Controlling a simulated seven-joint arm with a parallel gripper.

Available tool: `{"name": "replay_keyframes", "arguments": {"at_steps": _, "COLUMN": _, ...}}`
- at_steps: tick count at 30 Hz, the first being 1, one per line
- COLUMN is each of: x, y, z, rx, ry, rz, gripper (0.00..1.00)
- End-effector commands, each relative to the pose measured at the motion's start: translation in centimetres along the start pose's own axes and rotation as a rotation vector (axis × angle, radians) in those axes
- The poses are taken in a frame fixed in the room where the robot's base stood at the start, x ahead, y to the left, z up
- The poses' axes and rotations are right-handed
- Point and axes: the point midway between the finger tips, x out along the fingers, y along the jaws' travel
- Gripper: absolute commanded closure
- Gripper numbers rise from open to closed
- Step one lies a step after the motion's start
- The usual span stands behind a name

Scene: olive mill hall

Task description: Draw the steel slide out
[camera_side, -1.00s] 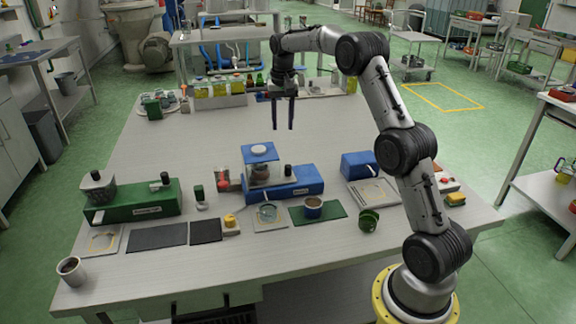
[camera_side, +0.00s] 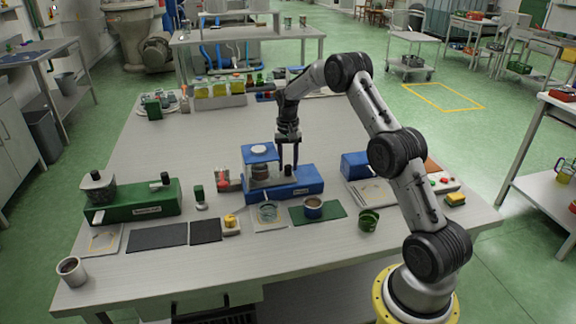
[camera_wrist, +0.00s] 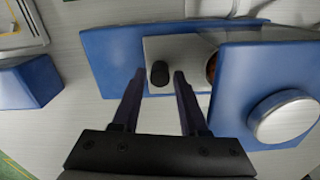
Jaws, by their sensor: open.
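The steel slide (camera_wrist: 180,48) is a flat plate on the blue base (camera_wrist: 105,45), with a black upright knob (camera_wrist: 158,73) on it. Its right end runs under the blue housing with a round white cap (camera_wrist: 283,117). In the side view, the same blue unit (camera_side: 310,186) stands mid-table and its knob (camera_side: 288,170) shows low between my fingers. My gripper (camera_wrist: 159,76) is open, pointing down, with one finger on each side of the knob in the picture. It also shows over the unit in the side view (camera_side: 288,165). I cannot tell whether the fingers touch anything.
A green unit (camera_side: 145,205) with its own knob stands at the left. A blue block (camera_side: 356,165) is just right of the blue unit. A cup on a green mat (camera_side: 328,213) lies in front.

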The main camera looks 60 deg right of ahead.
Motion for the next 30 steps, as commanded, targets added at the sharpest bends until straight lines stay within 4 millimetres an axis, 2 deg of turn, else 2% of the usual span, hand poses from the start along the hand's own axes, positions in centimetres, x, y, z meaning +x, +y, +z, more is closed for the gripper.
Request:
{"name": "replay_keyframes", "arguments": {"at_steps": 4, "x": 0.76, "y": 0.02, "z": 0.03, "rx": 0.0, "ry": -0.001, "rz": 0.0, "gripper": 0.57}}
{"name": "replay_keyframes", "arguments": {"at_steps": 12, "x": 0.85, "y": 0.0, "z": 0.01, "rx": 0.0, "ry": 0.0, "rz": 0.0, "gripper": 0.57}}
{"name": "replay_keyframes", "arguments": {"at_steps": 20, "x": 0.82, "y": 0.0, "z": 0.01, "rx": 0.0, "ry": 0.0, "rz": 0.0, "gripper": 1.0}}
{"name": "replay_keyframes", "arguments": {"at_steps": 30, "x": 0.78, "y": 0.0, "z": 0.0, "rx": 0.0, "ry": 0.001, "rz": 0.0, "gripper": 1.0}}
